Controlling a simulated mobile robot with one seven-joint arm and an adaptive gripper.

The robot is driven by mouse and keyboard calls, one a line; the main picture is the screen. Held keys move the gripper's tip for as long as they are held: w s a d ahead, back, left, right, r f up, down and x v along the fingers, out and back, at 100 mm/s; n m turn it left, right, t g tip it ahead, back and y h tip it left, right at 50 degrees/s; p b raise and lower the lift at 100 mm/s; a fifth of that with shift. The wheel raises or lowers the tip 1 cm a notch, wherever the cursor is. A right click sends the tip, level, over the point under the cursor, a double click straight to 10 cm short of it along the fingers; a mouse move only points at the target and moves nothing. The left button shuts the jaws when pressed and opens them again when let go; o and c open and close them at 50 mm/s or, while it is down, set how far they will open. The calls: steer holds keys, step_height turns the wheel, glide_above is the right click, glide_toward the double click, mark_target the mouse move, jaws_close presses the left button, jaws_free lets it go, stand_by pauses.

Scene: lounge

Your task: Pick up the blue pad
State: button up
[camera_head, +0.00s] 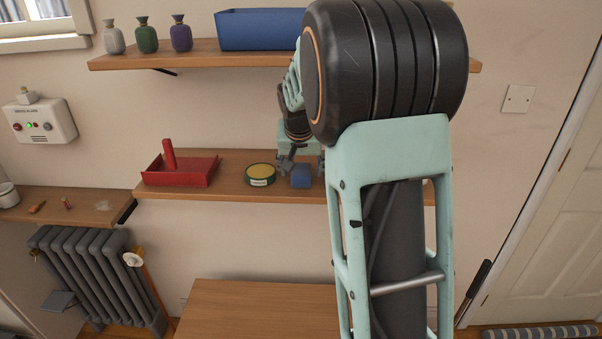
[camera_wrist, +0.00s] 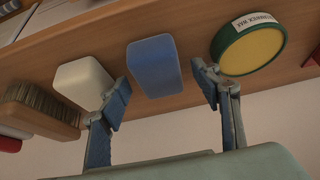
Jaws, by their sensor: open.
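The blue pad (camera_head: 301,177) lies on the lower wooden shelf (camera_head: 225,190), just right of a round yellow tin. In the wrist view the blue pad (camera_wrist: 155,62) is a rounded block on the wooden board. My gripper (camera_head: 301,165) is open at the pad in the head view. In the wrist view my gripper (camera_wrist: 163,80) has one finger towards the white block side and one towards the tin side, with the pad beyond and between the tips. Nothing is held. Whether a finger touches the pad cannot be told. My arm hides the shelf right of the pad.
The yellow tin (camera_wrist: 252,40) is close to one finger, and a white block (camera_wrist: 84,82) is close to the other. A brush (camera_wrist: 42,108) lies beyond the block. A red tray (camera_head: 182,175) stands left on the shelf. An upper shelf (camera_head: 185,54) holds vases and a blue bin (camera_head: 260,30).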

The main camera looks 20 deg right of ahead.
steer(key=shift+w+f, duration=0.2)
steer(key=shift+f, duration=0.2)
steer(key=c, duration=1.2)
steer(key=shift+o, duration=0.2)
steer(key=shift+r, duration=0.1)
